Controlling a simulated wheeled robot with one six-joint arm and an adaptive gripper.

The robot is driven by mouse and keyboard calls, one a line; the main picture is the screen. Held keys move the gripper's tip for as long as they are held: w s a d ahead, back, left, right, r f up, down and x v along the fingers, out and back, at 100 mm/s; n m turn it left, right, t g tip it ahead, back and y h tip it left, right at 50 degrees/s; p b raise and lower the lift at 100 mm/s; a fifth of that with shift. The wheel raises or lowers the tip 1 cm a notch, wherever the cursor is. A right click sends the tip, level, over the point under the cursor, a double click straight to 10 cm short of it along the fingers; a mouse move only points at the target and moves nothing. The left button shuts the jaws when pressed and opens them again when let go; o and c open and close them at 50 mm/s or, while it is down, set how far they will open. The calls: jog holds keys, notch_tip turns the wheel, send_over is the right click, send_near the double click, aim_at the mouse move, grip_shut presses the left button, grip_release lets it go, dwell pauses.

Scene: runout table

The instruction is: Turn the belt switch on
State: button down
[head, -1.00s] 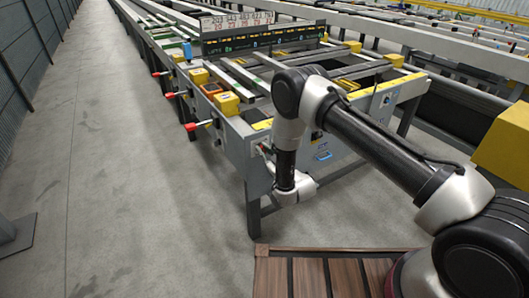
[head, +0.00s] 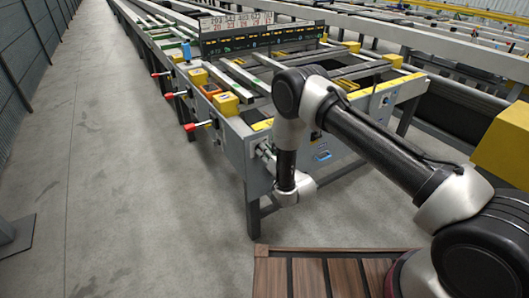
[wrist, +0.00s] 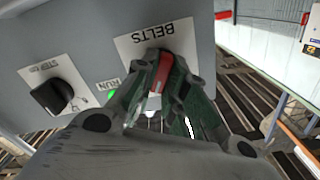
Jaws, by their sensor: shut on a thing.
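The belt switch (wrist: 166,68) is a red handle on a white plate marked BELTS, which reads upside down in the wrist view. My gripper (wrist: 163,84) is shut on this handle, with a finger on either side of it. The handle runs down the picture and tilts slightly, with a pale tip at its lower end. The fingers hide part of the handle and its base. In the head view my gripper (head: 264,153) is at the front end panel of the runout table (head: 233,148), and the switch cannot be made out there.
A black STEP knob (wrist: 52,97) sits left of the switch in the wrist view, with a lit green RUN lamp (wrist: 113,94) between them. Red-tipped levers (head: 190,127) stick out along the table's left side. The concrete floor (head: 120,170) left of the table is clear.

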jog(key=shift+d+m, duration=0.1)
jog(key=shift+m, duration=1.2)
jog(key=c, duration=1.5)
grip_release()
jog(key=shift+o, duration=0.2)
jog(key=v, duration=1.2)
jog(key=shift+f, duration=0.1)
